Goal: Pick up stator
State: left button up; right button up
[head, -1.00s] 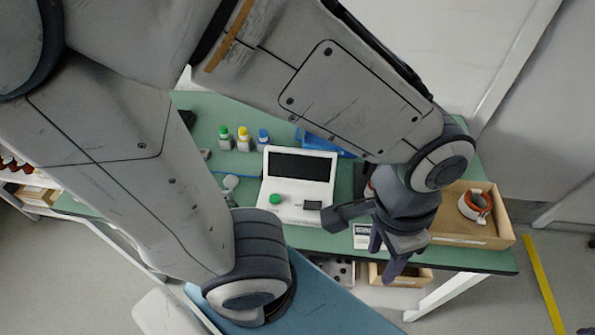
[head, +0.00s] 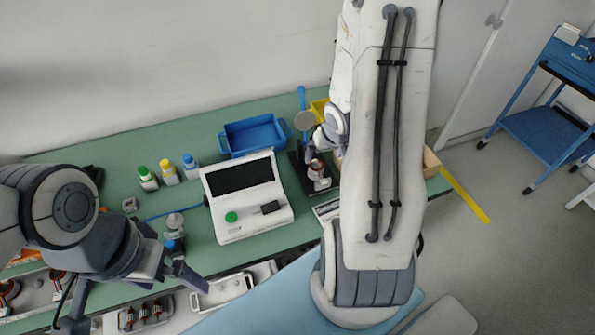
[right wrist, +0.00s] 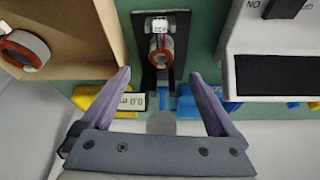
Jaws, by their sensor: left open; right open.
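One stator, an orange-and-white ring (right wrist: 161,50), sits on a dark test stand (right wrist: 177,20) in the right wrist view; it also shows in the head view (head: 318,170). Another stator (right wrist: 24,48) lies in the cardboard box at the left of the right wrist view. My right gripper (right wrist: 158,78) is open and empty, its fingers on either side of the stand's line and apart from the stator. In the head view my right arm hides most of the box. My left gripper (head: 128,298) is open and empty at the table's front left.
A white tester (head: 245,195) stands left of the stand, with a blue bin (head: 254,135) behind it. Several capped bottles (head: 168,172) stand further left. More stators (head: 146,314) lie in a low tray below. The cardboard box (head: 432,162) is at the right table end.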

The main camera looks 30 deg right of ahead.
jog(key=b, duration=0.2)
send_near(317, 165)
jog(key=shift+s+a+f, duration=0.4)
jog(key=shift+a+f, duration=0.05)
jog(key=shift+f, duration=0.3)
jog(key=b+x, duration=0.1)
jog(key=x, duration=0.2)
jog(key=b+x, duration=0.1)
jog(key=x, duration=0.2)
jog(key=shift+w+r, duration=0.15)
jog(key=shift+w, duration=0.05)
jog(key=shift+r, duration=0.1)
grip_shut()
